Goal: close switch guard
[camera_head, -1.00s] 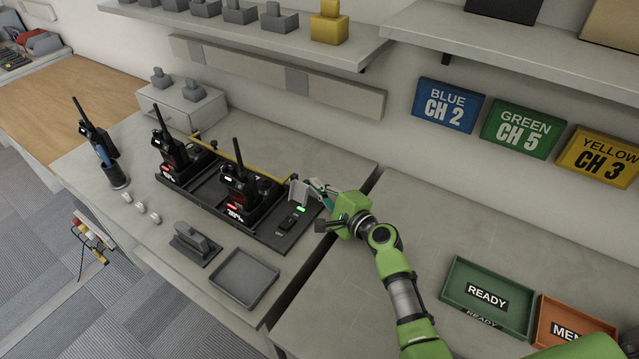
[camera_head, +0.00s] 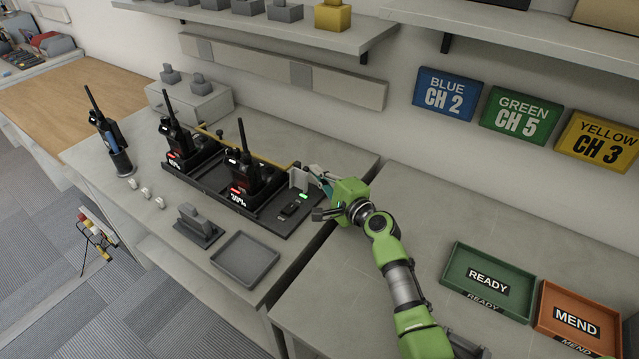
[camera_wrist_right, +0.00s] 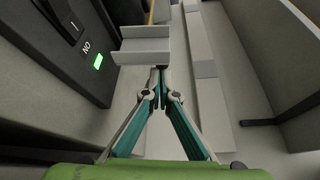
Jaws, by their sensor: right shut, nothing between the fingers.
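The switch guard (camera_head: 299,178) is a light grey flap standing raised at the right end of the black charging base, beside a black rocker switch (camera_head: 289,209) and a lit green lamp (camera_head: 303,196). The wrist view also shows the guard (camera_wrist_right: 143,48), the switch (camera_wrist_right: 62,18) and the lamp (camera_wrist_right: 98,61). My right gripper (camera_head: 317,172) is shut and empty at the guard's right side. In the wrist view its fingertips (camera_wrist_right: 161,69) are at the guard's near edge; whether they touch is unclear. My left gripper is out of view.
Two black radios (camera_head: 240,173) (camera_head: 178,145) stand in the charging base (camera_head: 209,190). A yellow bar (camera_head: 243,150) runs behind them. A grey tray (camera_head: 245,258) and a grey block (camera_head: 198,223) sit in front. Green READY (camera_head: 486,311) and orange MEND trays (camera_head: 578,345) are at right.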

